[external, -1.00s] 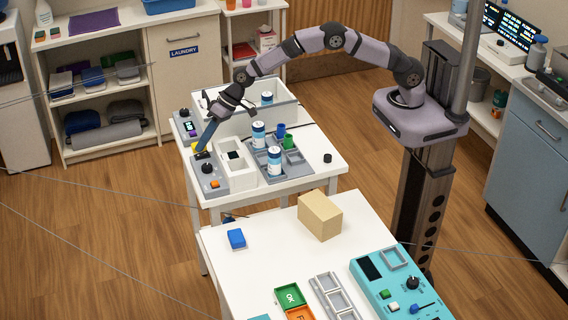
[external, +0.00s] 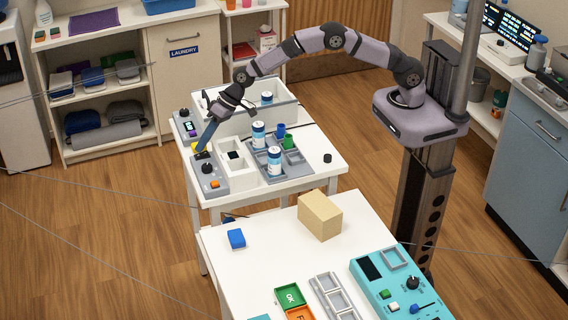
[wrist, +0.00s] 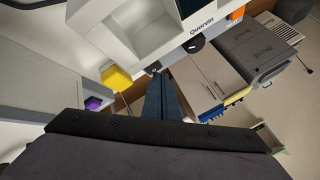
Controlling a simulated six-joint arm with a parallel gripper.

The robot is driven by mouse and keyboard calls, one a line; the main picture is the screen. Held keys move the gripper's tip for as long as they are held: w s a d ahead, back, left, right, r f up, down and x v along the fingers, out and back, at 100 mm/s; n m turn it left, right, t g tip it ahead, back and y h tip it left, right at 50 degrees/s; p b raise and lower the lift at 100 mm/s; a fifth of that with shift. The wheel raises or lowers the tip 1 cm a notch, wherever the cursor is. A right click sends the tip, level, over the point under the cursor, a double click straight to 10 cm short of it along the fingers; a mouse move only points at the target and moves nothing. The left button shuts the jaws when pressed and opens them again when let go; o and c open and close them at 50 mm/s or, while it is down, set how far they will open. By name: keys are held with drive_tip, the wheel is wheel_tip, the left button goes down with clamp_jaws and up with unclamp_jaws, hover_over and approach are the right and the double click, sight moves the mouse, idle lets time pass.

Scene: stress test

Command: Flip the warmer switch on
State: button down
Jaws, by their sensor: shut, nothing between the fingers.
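A grey control panel (external: 211,181) lies along the left edge of the back table. It carries a yellow block (external: 198,148), a black knob (external: 207,168) and an orange button (external: 215,184). The yellow block (wrist: 116,78) also shows in the wrist view. My gripper (external: 203,150) points down at the panel with its blue fingers shut and empty, the tips close beside the yellow block. In the wrist view the fingertips (wrist: 157,76) are beside a small dark part on the panel edge. I cannot tell which part is the warmer switch, its position, or whether the tips touch it.
A white open bin (external: 236,164) stands right of the panel, and a grey tray (external: 296,167) with white-and-blue bottles (external: 274,160) beyond it. A larger white box (external: 285,112) stands behind. The front table holds a tan box (external: 320,216) and a blue block (external: 236,239).

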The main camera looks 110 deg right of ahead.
sight(202, 154)
drive_tip(key=shift+f+b, duration=0.45)
drive_tip(key=shift+b, duration=0.1)
idle(0.4)
drive_tip(key=shift+s+a+f+b, duration=0.1)
drive_tip(key=shift+s+f+b, duration=0.35)
drive_tip(key=shift+f+b, duration=0.2)
idle(1.5)
drive_tip(key=shift+r, duration=0.1)
drive_tip(key=shift+w+r+p, duration=0.15)
drive_tip(key=shift+r+p, duration=0.1)
drive_tip(key=shift+p, duration=0.15)
drive_tip(key=shift+r, duration=0.2)
drive_tip(key=shift+w+r+p, duration=0.25)
drive_tip(key=shift+r+p, duration=0.2)
drive_tip(key=shift+r, duration=0.05)
drive_tip(key=shift+w+r+p, duration=0.15)
drive_tip(key=shift+r+p, duration=0.65)
drive_tip(key=shift+r, duration=0.3)
drive_tip(key=shift+w+r+p, duration=0.15)
drive_tip(key=shift+r+p, duration=0.6)
drive_tip(key=shift+r, duration=0.3)
